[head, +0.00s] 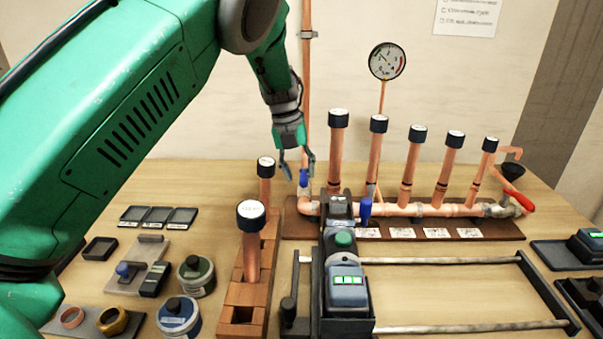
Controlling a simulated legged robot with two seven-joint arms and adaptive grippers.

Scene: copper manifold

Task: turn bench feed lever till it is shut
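A copper manifold on a brown board (470,232) stands at the back of the bench. A small blue lever (304,179) sits on its left end by the vertical feed pipe. A second blue lever (365,210) stands upright near the middle, and a red lever (516,200) slants down at the right end. No readable label tells which is the bench feed lever. My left gripper (298,171) points down with its fingers apart, at the left blue lever. The lever's top shows between or just behind the fingertips; I cannot tell whether they touch. My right gripper is out of view.
Several capped copper pipes (412,165) rise from the manifold, with a gauge (387,61) behind. A black-and-grey rail fixture (450,327) stands in front. A wooden rack (250,293) holds two capped pipes. Tins (179,316) and small trays (101,248) lie at left.

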